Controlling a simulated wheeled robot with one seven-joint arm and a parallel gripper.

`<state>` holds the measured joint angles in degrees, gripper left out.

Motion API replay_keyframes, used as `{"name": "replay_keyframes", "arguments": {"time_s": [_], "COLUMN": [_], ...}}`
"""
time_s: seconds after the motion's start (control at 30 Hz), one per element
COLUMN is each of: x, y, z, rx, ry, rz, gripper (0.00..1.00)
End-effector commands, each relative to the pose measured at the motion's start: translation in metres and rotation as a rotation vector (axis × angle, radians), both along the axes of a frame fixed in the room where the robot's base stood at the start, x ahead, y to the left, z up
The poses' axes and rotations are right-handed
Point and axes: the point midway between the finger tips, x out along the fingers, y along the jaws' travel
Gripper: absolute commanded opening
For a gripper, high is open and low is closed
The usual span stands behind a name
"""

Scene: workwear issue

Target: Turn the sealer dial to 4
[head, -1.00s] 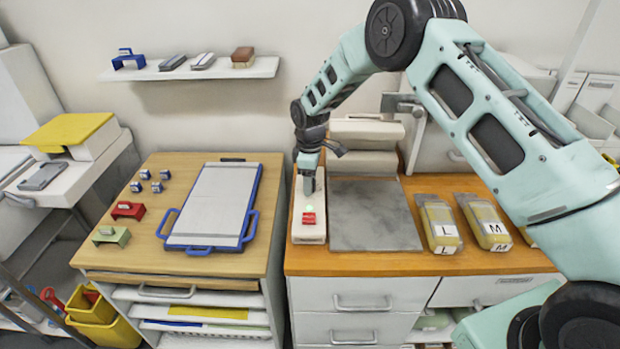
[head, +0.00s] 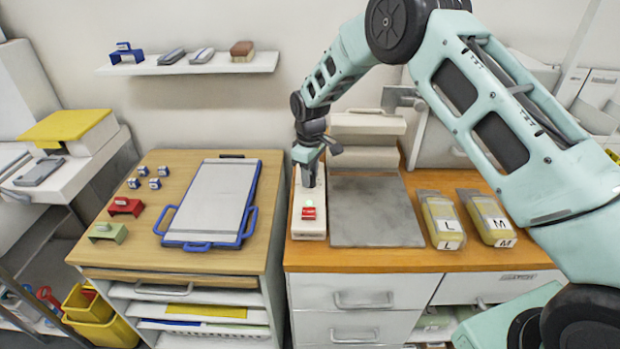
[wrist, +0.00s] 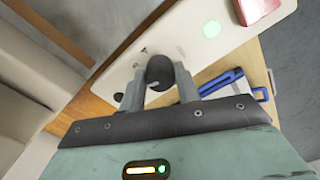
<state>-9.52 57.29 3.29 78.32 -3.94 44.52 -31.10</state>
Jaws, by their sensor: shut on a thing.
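The sealer's control panel (head: 310,225) is a long white strip on the orange-brown counter, with a green light and a red switch (head: 309,213) at its near end. The dial (wrist: 160,71) is a dark round knob in the wrist view, with small marks on the panel beside it. My gripper (wrist: 159,82) is shut on the dial, one finger on each side. In the head view my gripper (head: 308,182) points down over the panel's far part and hides the dial. I cannot read the dial's numbers or its pointer.
A grey mat (head: 375,212) lies right of the panel, with yellow packs (head: 442,220) marked L and M beyond it. A white sealer body (head: 367,135) stands behind.

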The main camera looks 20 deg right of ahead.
Motion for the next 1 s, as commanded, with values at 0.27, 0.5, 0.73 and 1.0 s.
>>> {"name": "replay_keyframes", "arguments": {"time_s": [0.27,0.5,0.73,1.0], "x": [0.0,0.0003,0.0,0.0001], "y": [0.0001,0.0001,0.0004,0.001], "z": [-0.0021,-0.0011,-0.0008,0.0], "rx": [-0.001,-0.001,-0.002,-0.001], "ry": [-0.001,-0.002,-0.001,-0.001], "rz": [-0.263,-0.493,-0.71,-0.956], "gripper": [0.1,0.1,0.1,0.1]}}
